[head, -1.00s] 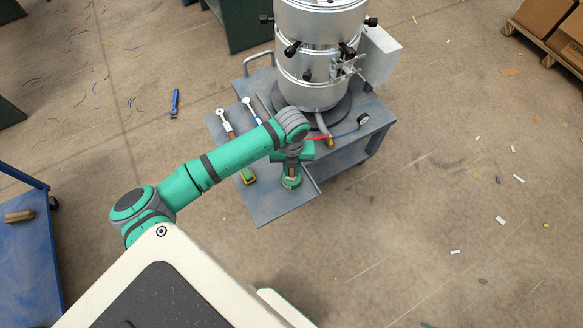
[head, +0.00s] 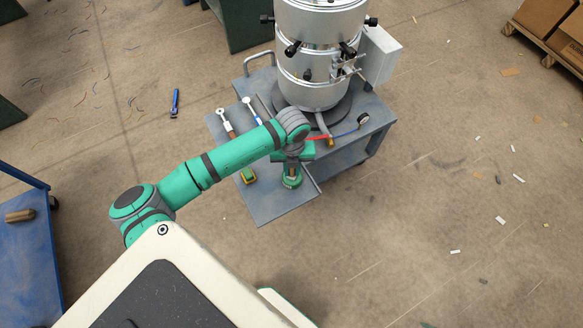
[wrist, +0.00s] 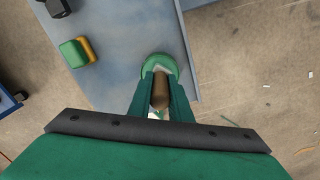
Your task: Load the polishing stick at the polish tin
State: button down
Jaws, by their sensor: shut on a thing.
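My gripper (wrist: 160,76) is shut on the polishing stick (wrist: 160,94), whose brown body shows between the two green fingers in the wrist view. The green round polish tin (head: 292,183) sits on the grey cart top near its front edge. The tin also shows in the wrist view (wrist: 157,60), just beyond my fingertips. My gripper is over the tin. The fingers hide part of the tin, and I cannot tell whether the stick's end touches the polish.
A green and yellow block (head: 248,175) lies left of the tin on the grey cart (head: 285,208). Tools with white ends (head: 226,121) lie behind it. The cart's front corner is clear.

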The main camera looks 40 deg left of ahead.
jog(key=shift+s+d+f, duration=0.1)
jog(key=shift+s+d, duration=0.05)
jog(key=shift+d, duration=0.05)
jog(key=shift+a+r, duration=0.15)
jog(key=shift+r, duration=1.25)
jog(key=shift+w+r, duration=0.2)
jog(key=shift+r, duration=0.95)
jog(key=shift+s+a+r, duration=0.1)
jog(key=shift+r, duration=0.5)
jog(key=shift+d+r, duration=0.2)
jog(key=shift+r, duration=0.2)
jog(key=shift+a, duration=0.1)
